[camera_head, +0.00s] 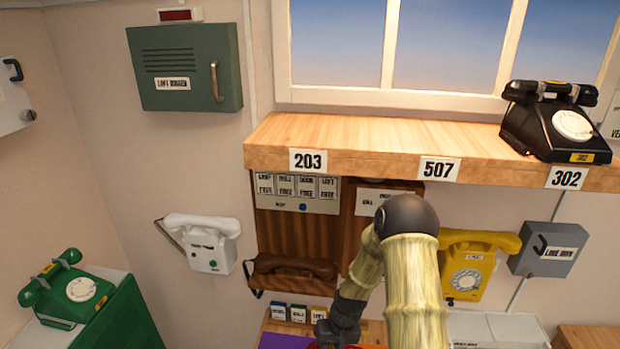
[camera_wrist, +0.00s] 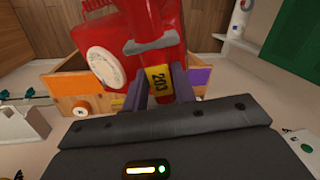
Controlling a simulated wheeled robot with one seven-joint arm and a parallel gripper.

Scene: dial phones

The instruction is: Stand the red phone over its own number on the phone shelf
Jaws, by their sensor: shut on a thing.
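The red phone (camera_wrist: 178,35) fills the top of the wrist view, with a white dial and a yellow tag reading 203. My gripper (camera_wrist: 158,85) is shut on the red phone, its fingers on either side of the tag. In the head view my gripper (camera_head: 338,328) is low, below the shelf, and the phone is almost wholly out of frame. The wooden phone shelf (camera_head: 390,133) carries number plates 203 (camera_head: 308,160) at left, 507 (camera_head: 440,168) in the middle and 302 (camera_head: 567,177) at right. The shelf top above 203 and 507 is bare.
A black phone (camera_head: 556,130) tagged 302 stands over plate 302. A green phone (camera_head: 68,290) stands at the left. A window is above the shelf.

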